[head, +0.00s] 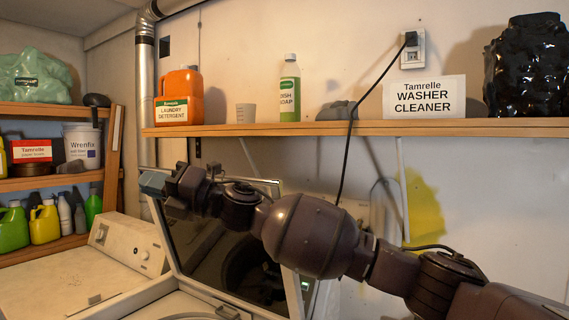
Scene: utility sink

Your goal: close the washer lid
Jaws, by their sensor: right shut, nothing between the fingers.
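The washer lid (212,252) stands raised, a dark panel in a light frame, tilted up from the white washer (172,306) at the lower middle. My right arm crosses in front of it from the right and hides much of its upper part. My right gripper (152,184) is shut and empty at the lid's upper left corner. I cannot tell whether it touches the lid. My left gripper is out of view.
A second white machine (70,278) stands at the left. A wall shelf (350,128) above holds a detergent jug (180,97), dish soap (289,90) and a sign (424,97). A black cord (366,104) hangs behind my arm. A side shelf (52,182) is at the left.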

